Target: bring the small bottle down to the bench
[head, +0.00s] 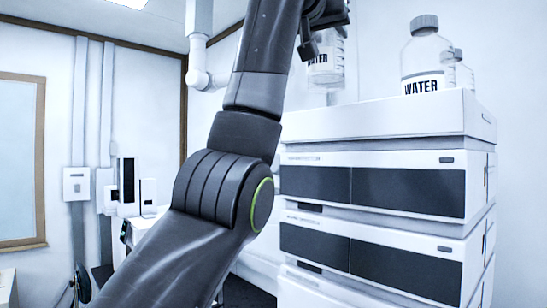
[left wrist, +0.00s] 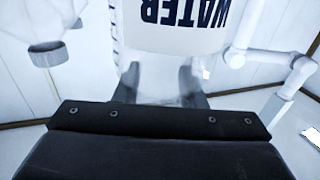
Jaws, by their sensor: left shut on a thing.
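A clear bottle with a white WATER label (head: 325,66) is at the top middle of the head view, partly hidden by my left gripper (head: 322,38). In the left wrist view the same bottle (left wrist: 185,25) shows upside down. The fingers of my left gripper (left wrist: 160,80) are shut on its narrower neck end. The cap is hidden behind the gripper body. In the head view I cannot tell whether its base touches anything. My right gripper is in neither view.
The white instrument stack (head: 375,150) fills the right, with a tray (head: 390,118) on top. A larger capped WATER bottle (head: 425,58) stands there, with another clear bottle (head: 462,72) behind it. A grey cap (left wrist: 47,54) is beside the gripper in the wrist view.

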